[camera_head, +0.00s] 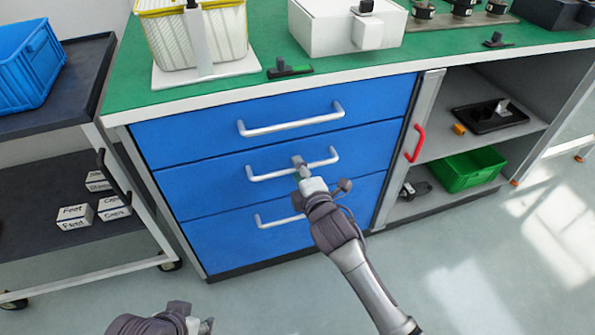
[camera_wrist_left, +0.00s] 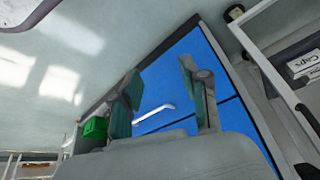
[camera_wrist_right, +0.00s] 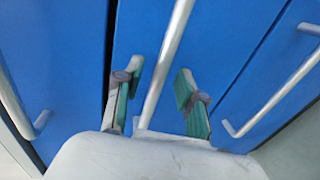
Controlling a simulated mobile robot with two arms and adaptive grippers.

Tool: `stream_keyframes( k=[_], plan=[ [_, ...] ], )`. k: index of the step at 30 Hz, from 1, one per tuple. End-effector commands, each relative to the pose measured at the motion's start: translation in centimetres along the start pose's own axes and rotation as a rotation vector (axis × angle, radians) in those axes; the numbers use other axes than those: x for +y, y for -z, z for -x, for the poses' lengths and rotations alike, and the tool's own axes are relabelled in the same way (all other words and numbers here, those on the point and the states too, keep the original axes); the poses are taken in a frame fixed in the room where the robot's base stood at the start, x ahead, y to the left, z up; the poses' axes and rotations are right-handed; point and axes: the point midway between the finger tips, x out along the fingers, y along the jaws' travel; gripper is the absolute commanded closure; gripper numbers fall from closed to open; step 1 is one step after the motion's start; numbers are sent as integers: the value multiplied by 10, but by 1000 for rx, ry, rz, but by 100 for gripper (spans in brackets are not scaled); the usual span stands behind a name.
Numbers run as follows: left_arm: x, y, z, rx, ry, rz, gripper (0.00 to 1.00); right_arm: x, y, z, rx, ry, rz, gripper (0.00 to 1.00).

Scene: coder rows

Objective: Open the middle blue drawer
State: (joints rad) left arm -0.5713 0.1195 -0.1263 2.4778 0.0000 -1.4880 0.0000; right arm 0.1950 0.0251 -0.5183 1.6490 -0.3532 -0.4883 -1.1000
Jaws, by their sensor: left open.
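The middle blue drawer (camera_head: 205,190) sits flush in the cabinet front, between an upper and a lower blue drawer. Its silver bar handle (camera_head: 268,174) is partly covered by my right gripper (camera_head: 300,165). In the right wrist view, this handle (camera_wrist_right: 172,45) runs between the two spread green-padded fingertips of my right gripper (camera_wrist_right: 160,78), with gaps visible on both sides. My left gripper (camera_head: 207,325) is low at the bottom edge of the head view, well away from the drawers. In the left wrist view my left gripper (camera_wrist_left: 160,80) is open and empty.
The upper drawer handle (camera_head: 290,122) and lower drawer handle (camera_head: 275,221) are close above and below. A red handle (camera_head: 415,143) and open shelves with a green bin (camera_head: 468,170) are right. A dark cart (camera_head: 70,160) stands left. The floor in front is clear.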

Motion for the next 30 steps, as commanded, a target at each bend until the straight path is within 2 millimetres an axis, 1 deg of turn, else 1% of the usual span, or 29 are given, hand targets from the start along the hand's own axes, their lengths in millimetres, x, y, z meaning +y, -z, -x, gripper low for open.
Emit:
stream_keyframes(
  k=[3, 6, 15, 16, 20, 21, 23, 30],
  plan=[
    [2, 13, -3, 65, -4, -2, 55, 0, 0, -9, 0, -1, 0, 61],
    [3, 20, -4, 96, -5, -3, 55, 0, 0, -13, -1, 0, 0, 61],
    [3, 23, -3, 109, -6, -4, 55, 1, 0, -14, 0, 0, -1, 61],
    [3, 23, -3, 109, -6, -4, 55, 1, 0, -14, 0, 0, -1, 62],
    [3, 23, -3, 109, -6, -4, 55, 1, 0, -14, 0, 0, -1, 84],
    [3, 23, -3, 109, -6, -4, 55, 1, 0, -14, 0, 0, -1, 91],
    [3, 23, -3, 109, -5, -4, 55, 0, 0, -14, 0, 0, -1, 100],
    [3, 23, -3, 109, -5, -3, 55, 0, 0, -14, 0, 0, -1, 100]
  ],
)
